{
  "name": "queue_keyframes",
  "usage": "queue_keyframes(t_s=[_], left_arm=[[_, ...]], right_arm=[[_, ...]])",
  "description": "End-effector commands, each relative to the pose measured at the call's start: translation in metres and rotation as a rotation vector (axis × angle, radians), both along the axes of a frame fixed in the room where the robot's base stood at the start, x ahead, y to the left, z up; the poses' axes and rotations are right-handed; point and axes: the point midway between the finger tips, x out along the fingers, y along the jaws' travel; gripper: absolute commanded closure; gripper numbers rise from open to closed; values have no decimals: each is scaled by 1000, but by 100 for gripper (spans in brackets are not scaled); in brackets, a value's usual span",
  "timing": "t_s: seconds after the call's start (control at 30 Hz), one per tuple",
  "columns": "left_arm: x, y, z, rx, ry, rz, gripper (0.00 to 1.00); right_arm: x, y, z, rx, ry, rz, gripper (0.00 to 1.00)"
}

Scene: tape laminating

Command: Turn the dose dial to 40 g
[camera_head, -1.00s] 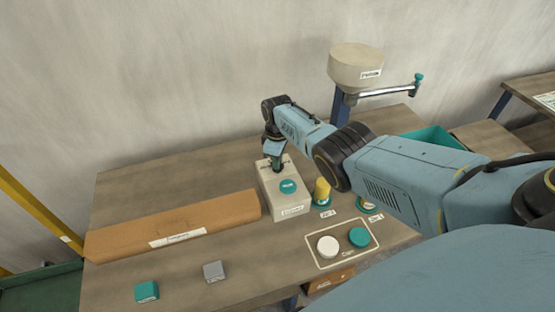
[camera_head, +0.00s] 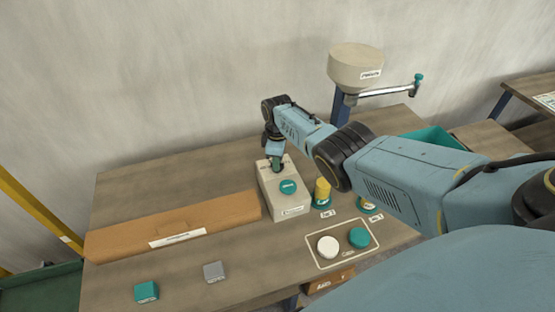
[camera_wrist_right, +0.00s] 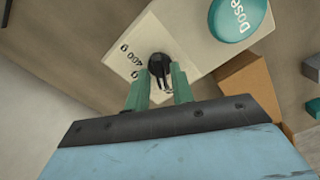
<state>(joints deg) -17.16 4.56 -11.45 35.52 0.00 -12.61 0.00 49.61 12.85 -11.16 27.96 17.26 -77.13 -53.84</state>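The beige dose box (camera_head: 268,190) stands on the bench with a teal Dose button (camera_head: 287,187) on top. In the right wrist view the button (camera_wrist_right: 238,14) is at the upper right. The dark dose dial (camera_wrist_right: 160,67) sits near the box's other end, beside printed marks, one reading like 400 g. My right gripper (camera_head: 278,167) is over that end, pointing down. In the wrist view its two green fingers (camera_wrist_right: 161,78) stand apart, one on each side of the dial. I see no clear grip on it. The dial's pointer is partly hidden. My left gripper is out of view.
A long brown carton (camera_head: 200,217) lies left of the box. A yellow-topped item (camera_head: 322,190) stands close on its right. A white disc (camera_head: 328,246) and a teal disc (camera_head: 359,238) lie in front. Teal (camera_head: 147,291) and grey (camera_head: 214,271) blocks are at front left.

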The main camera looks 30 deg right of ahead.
Motion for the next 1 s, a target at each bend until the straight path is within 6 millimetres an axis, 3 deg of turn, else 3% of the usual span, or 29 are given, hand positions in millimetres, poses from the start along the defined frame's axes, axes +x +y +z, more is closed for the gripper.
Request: queue_keyframes(t_s=[0.33,0.47,0.73,1.0], left_arm=[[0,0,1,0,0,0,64],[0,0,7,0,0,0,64],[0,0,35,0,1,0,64],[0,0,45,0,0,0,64]], right_arm=[[0,0,0,0,1,-2,67],[0,0,10,0,1,-2,67],[0,-1,62,-2,-2,-1,67],[0,-1,114,-1,-2,-1,67]])
